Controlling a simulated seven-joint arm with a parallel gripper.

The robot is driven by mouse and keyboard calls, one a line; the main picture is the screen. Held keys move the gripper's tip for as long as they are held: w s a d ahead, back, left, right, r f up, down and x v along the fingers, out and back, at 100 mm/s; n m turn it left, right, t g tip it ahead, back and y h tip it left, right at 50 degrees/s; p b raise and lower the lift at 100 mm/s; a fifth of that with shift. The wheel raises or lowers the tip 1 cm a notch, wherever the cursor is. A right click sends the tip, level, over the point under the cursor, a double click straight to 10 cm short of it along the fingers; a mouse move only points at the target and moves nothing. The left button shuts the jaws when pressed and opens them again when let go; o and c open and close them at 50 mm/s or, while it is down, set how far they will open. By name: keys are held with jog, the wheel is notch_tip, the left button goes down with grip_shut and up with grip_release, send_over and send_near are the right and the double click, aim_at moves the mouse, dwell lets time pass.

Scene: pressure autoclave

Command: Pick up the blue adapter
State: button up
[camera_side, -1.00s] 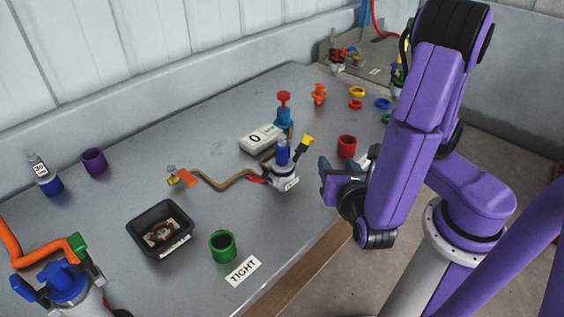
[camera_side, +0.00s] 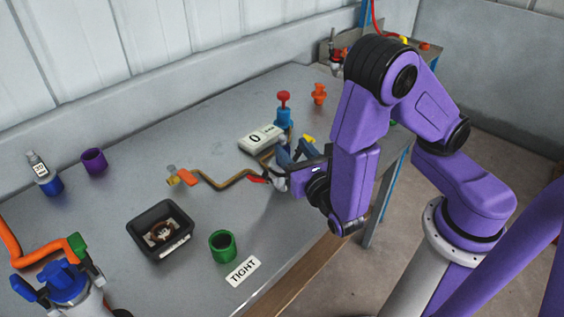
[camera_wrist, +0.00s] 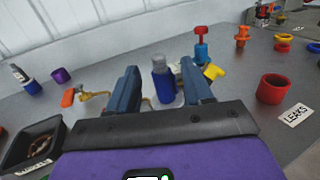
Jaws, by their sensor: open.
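The blue adapter (camera_wrist: 162,80), a dark blue cylinder with a narrower top, stands upright between the fingers of my gripper (camera_wrist: 160,72) in the wrist view. It appears to sit on a pale metal fitting with a yellow handle (camera_wrist: 213,72). My gripper is open, with one finger to each side of the adapter and gaps on both sides. In the side view my gripper (camera_side: 296,154) is over the fitting and mostly hides it and the adapter. How far the fingers reach around the adapter is hard to tell.
A bent brass pipe (camera_side: 228,180) runs left from the fitting. A white gauge box (camera_side: 262,138) and a blue valve with a red knob (camera_side: 284,116) stand behind. A black tray (camera_side: 150,243), green cup (camera_side: 222,246) and red cup (camera_wrist: 271,88) are nearby.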

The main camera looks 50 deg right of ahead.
aim_at(284, 141)
jog(key=shift+x, duration=3.9)
jog(key=shift+a+f, duration=0.1)
jog(key=shift+f, duration=0.1)
grip_shut()
